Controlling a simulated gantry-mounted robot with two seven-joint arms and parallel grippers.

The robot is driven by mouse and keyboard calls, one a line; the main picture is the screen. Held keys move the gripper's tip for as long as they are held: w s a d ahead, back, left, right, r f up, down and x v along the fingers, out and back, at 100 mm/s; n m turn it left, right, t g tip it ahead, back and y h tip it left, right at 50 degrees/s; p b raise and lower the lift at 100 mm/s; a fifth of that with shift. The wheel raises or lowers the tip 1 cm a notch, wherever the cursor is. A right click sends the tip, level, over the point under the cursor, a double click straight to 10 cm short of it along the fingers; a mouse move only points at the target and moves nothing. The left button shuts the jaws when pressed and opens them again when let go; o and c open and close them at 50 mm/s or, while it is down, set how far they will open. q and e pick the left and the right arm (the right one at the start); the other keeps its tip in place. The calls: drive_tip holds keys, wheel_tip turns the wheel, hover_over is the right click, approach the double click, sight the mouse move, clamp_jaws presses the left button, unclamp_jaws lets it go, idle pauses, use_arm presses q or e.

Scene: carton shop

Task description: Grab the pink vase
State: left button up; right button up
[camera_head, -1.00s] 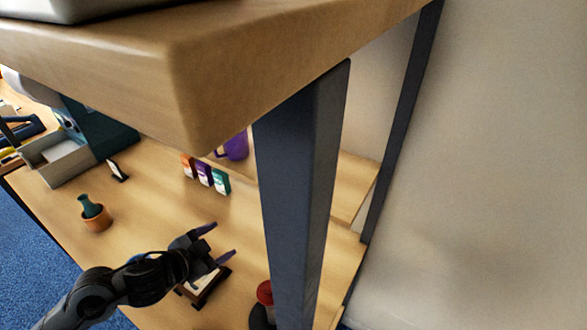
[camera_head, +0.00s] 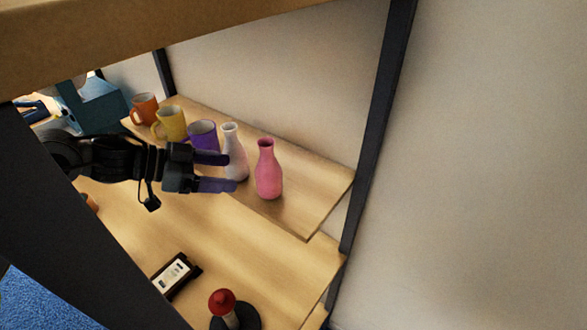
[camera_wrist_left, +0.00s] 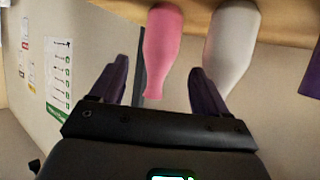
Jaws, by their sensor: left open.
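The pink vase (camera_head: 268,172) stands upright at the right of the raised wooden shelf (camera_head: 305,222) in the head view. A white vase (camera_head: 236,158) stands just left of it. My left gripper (camera_head: 232,172) is open and empty, with its purple fingers pointing right toward the vases; the fingers overlap the white vase in the picture. In the left wrist view the pink vase (camera_wrist_left: 164,50) appears upside down between the two fingers (camera_wrist_left: 158,82), beyond their tips or near them. The white vase (camera_wrist_left: 232,45) is close to the right finger there. My right gripper is not in view.
A purple mug (camera_head: 203,134), a yellow mug (camera_head: 171,123) and an orange mug (camera_head: 145,107) stand left of the vases. A dark shelf post (camera_head: 372,130) and the wall are to the right. Below are a dark stand with a card (camera_head: 172,273) and a red-topped object (camera_head: 222,302).

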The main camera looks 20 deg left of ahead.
sight(257, 172)
use_arm(q)
drive_tip(key=x, duration=0.2)
drive_tip(key=p+x, duration=0.1)
drive_tip(key=x, duration=0.1)
drive_tip(key=shift+w+d+r, duration=0.1)
drive_tip(key=shift+w+d, duration=0.1)
drive_tip(key=shift+d, duration=0.1)
drive_tip(key=shift+w+d+f, duration=0.3)
drive_tip(key=shift+d, duration=0.1)
drive_tip(key=p+x, duration=0.3)
drive_tip(key=x, duration=0.2)
drive_tip(key=shift+r, duration=0.15)
drive_tip(key=shift+w+d+f, duration=0.15)
drive_tip(key=shift+w+f, duration=0.05)
drive_tip(key=c, duration=0.7)
drive_tip(key=shift+c, duration=0.9)
drive_tip(key=shift+r, duration=0.2)
